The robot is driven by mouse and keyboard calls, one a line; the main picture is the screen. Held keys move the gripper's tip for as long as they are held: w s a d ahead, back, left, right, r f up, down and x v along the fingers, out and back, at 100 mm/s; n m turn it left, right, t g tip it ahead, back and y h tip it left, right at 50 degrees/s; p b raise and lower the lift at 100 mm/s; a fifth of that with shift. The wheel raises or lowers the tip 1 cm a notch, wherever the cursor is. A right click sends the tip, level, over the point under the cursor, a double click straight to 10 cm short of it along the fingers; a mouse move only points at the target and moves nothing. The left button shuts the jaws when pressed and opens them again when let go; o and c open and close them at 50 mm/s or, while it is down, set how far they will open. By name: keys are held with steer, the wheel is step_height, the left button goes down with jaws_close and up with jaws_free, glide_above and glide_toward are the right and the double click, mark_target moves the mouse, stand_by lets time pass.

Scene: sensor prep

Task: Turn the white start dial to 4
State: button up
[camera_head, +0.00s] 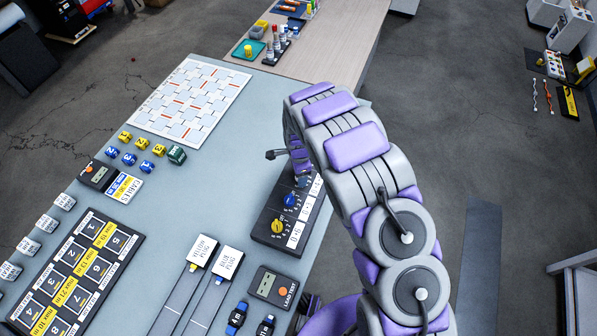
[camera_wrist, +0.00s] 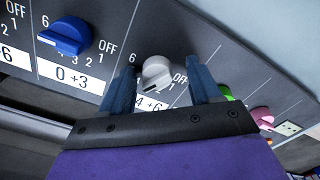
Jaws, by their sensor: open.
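The white dial (camera_wrist: 157,72) sits on the dark sloped dial panel (camera_wrist: 95,22) in the wrist view, above a white label. A 6 shows to its upper left and OFF to its right; some of its scale is hidden, and I cannot tell which mark it points to. My gripper (camera_wrist: 161,68) is open, with one blue finger on each side of the white dial. I cannot tell whether the fingers touch it.
In the head view, a yellow dial (camera_head: 277,227) is at the panel's near end. A tester (camera_head: 273,287) lies close in front.

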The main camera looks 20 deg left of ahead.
steer(key=shift+d+r, duration=0.1)
steer(key=shift+r, duration=0.2)
step_height(320, 180, up, 17)
steer(key=p, duration=0.1)
steer(key=shift+f+p, duration=0.15)
steer(key=shift+p, duration=0.15)
stand_by(0.3)
steer(key=s+d+r+n, duration=0.1)
steer(key=s+d+r, duration=0.25)
steer(key=d, duration=0.35)
steer(key=s+d+r+n+b, duration=0.1)
steer(key=s+d+r+n, duration=0.15)
steer(key=d+r, duration=0.35)
steer(key=s+d+r+n, duration=0.1)
steer(key=s+d+r, duration=0.25)
steer(key=d, duration=0.45)
steer(key=s+d+r+n+g+b, duration=0.1)
steer(key=s+d+n, duration=0.2)
steer(key=s, duration=0.9)
steer(key=s+d+r+n, duration=0.1)
steer(key=s+d+n, duration=0.3)
steer(key=s, duration=0.8)
steer(key=d, duration=0.2)
steer(key=shift+d+r+g+b, duration=0.25)
steer(key=shift+d+g+b, duration=0.1)
steer(key=shift+g+b, duration=0.05)
